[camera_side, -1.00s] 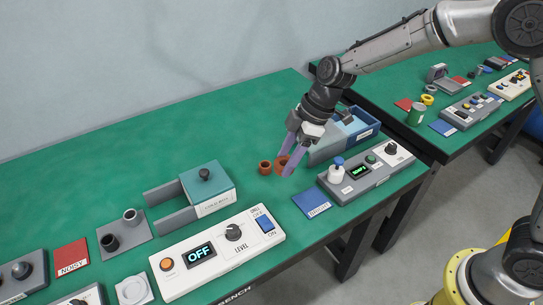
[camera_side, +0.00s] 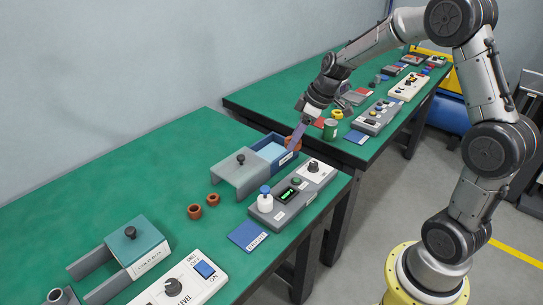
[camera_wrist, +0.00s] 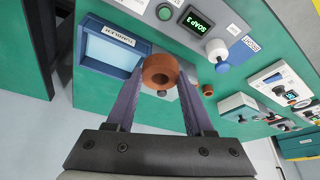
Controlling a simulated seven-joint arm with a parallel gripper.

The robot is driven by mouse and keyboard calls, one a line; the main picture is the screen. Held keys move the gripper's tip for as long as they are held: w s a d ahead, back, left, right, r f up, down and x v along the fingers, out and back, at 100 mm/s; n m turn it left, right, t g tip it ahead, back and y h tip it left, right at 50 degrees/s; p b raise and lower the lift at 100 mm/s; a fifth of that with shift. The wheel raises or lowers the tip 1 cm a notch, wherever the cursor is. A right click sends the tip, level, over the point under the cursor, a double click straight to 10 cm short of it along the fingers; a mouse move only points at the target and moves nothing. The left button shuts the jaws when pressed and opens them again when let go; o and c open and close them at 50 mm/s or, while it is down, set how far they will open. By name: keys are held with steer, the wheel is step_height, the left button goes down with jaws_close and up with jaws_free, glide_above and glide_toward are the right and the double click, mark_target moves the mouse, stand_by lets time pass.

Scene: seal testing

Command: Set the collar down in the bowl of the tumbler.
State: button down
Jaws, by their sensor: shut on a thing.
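My gripper (camera_side: 298,136) is shut on an orange-brown collar (camera_wrist: 160,71), a thick ring with a hole, held between the fingertips. In the side view the collar (camera_side: 293,143) shows at the far right end of the tumbler, partly covered by the fingers. The tumbler (camera_side: 285,160) is a blue box with a pale blue bowl (camera_side: 270,151) open at the top and a grey cover (camera_side: 241,171) at its left. In the wrist view the bowl (camera_wrist: 106,51) lies left of the collar, behind the "TUMBLER" label. The collar's height above the box is hard to tell.
Two smaller brown rings (camera_side: 194,211) (camera_side: 213,199) stand on the green table left of the cover. A blue pad (camera_side: 248,236) lies nearby.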

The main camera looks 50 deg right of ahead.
steer(key=d, duration=0.2)
glide_above(269, 155)
steer(key=s, duration=0.2)
steer(key=shift+m, duration=0.3)
steer(key=f, duration=0.9)
steer(key=shift+w+d+f, duration=0.15)
steer(key=shift+w+d, duration=0.05)
steer(key=shift+d, duration=0.15)
steer(key=shift+w+f, duration=0.15)
steer(key=shift+f, duration=1.55)
steer(key=shift+f, duration=0.15)
steer(key=shift+c, duration=1.4)
jaws_free()
